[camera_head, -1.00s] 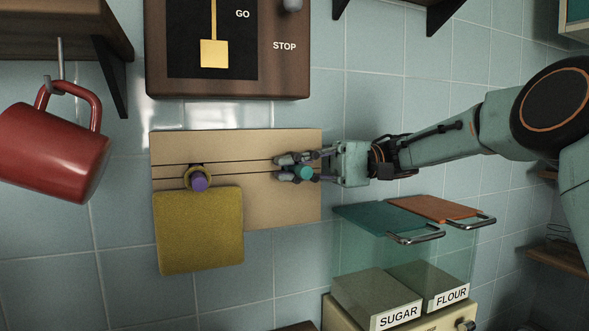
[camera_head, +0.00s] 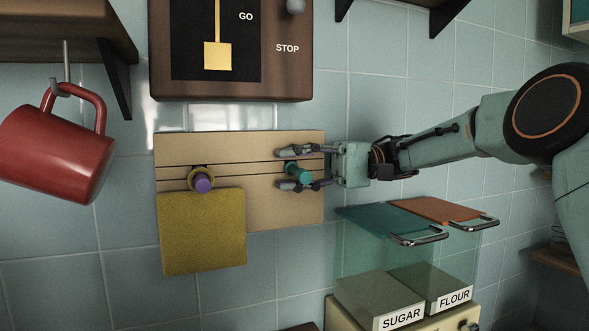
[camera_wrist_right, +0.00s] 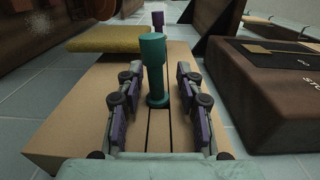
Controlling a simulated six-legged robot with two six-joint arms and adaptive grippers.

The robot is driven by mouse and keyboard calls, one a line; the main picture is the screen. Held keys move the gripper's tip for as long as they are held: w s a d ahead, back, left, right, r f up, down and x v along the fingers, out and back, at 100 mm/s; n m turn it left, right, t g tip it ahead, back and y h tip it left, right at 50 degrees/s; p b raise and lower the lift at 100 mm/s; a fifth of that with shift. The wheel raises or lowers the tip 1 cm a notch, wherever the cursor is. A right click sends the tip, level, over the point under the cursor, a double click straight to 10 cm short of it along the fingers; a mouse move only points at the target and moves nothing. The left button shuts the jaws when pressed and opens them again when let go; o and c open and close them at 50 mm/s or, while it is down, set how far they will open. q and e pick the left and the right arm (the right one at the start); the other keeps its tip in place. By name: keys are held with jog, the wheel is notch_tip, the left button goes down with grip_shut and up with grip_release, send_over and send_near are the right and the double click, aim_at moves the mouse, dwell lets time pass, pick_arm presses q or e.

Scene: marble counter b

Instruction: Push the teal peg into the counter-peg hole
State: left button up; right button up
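The teal peg (camera_head: 301,173) stands out from the right part of the tan wall board (camera_head: 235,212). In the right wrist view the peg (camera_wrist_right: 153,66) has a wide head and a thinner shaft with a collar at the board. Its base sits at the board's dark grooves; I cannot see a hole or how deep the peg is in. My right gripper (camera_head: 292,167) is open, one finger above and one below the peg. In the right wrist view its fingers (camera_wrist_right: 157,105) stand apart from the peg on both sides. My left gripper is not in view.
A purple peg (camera_head: 203,184) with a brass ring and a yellow cloth (camera_head: 202,232) are on the board's left. A brown GO/STOP box (camera_head: 230,88) is above. A red mug (camera_head: 58,150) hangs left. Sugar and flour bins (camera_head: 402,318) with lids (camera_head: 385,223) are below my right arm.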

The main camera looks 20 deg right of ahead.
jog(key=shift+w+d, duration=0.1)
jog(key=shift+d, duration=0.15)
jog(key=d, duration=1.1)
jog(key=shift+s+d, duration=0.2)
jog(key=shift+s, duration=0.15)
jog(key=shift+s+d+r, duration=0.1)
jog(key=shift+d, duration=0.05)
